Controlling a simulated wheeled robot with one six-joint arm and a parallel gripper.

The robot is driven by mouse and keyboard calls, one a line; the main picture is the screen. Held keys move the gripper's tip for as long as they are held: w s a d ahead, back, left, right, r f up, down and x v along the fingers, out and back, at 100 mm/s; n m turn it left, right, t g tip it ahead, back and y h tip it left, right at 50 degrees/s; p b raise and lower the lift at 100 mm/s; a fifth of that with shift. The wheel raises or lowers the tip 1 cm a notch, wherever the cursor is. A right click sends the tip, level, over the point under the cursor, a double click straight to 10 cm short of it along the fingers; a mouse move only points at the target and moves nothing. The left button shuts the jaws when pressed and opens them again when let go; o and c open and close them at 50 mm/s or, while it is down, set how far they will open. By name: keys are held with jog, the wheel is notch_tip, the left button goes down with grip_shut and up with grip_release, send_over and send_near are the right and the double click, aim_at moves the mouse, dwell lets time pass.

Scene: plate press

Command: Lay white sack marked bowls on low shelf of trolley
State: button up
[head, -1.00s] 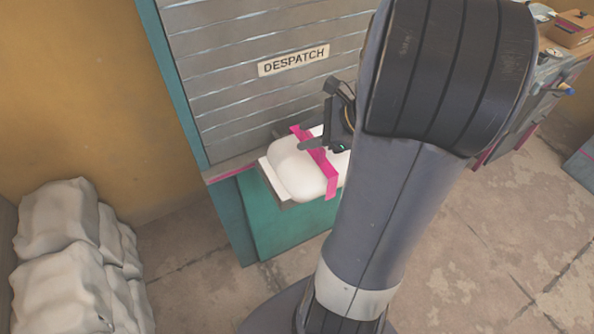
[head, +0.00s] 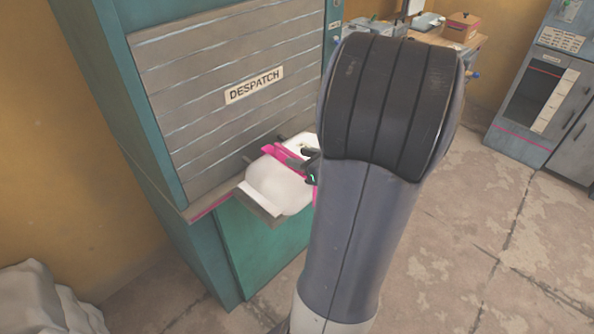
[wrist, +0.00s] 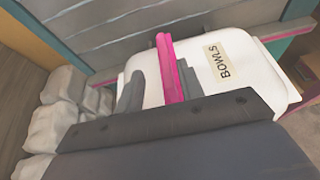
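The white sack (head: 272,188) has a pink strap (head: 285,155) across it and lies on the ledge (head: 262,214) below the despatch shutter. In the wrist view the sack (wrist: 150,98) shows a label reading BOWLS (wrist: 223,62), and its pink strap (wrist: 165,60) stands up as a loop. My gripper (wrist: 160,88) is at the sack, one finger on each side of the strap. A white gap shows between the left finger and the strap; the right finger is close against it. In the head view my gripper (head: 300,165) is partly hidden by my arm. No trolley is visible.
The grey shutter marked DESPATCH (head: 230,100) stands just behind the sack. A pile of pale sacks (head: 45,305) lies on the floor at lower left. A bench (head: 455,45) and a grey cabinet (head: 545,85) stand at the back right. The floor (head: 460,240) at right is clear.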

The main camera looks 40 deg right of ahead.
aim_at(290, 151)
jog(key=x, duration=0.5)
jog(key=shift+w+d, duration=0.3)
jog(key=shift+w, duration=0.05)
jog(key=shift+c, duration=0.6)
grip_shut()
jog(key=shift+r, duration=0.15)
dwell(0.4)
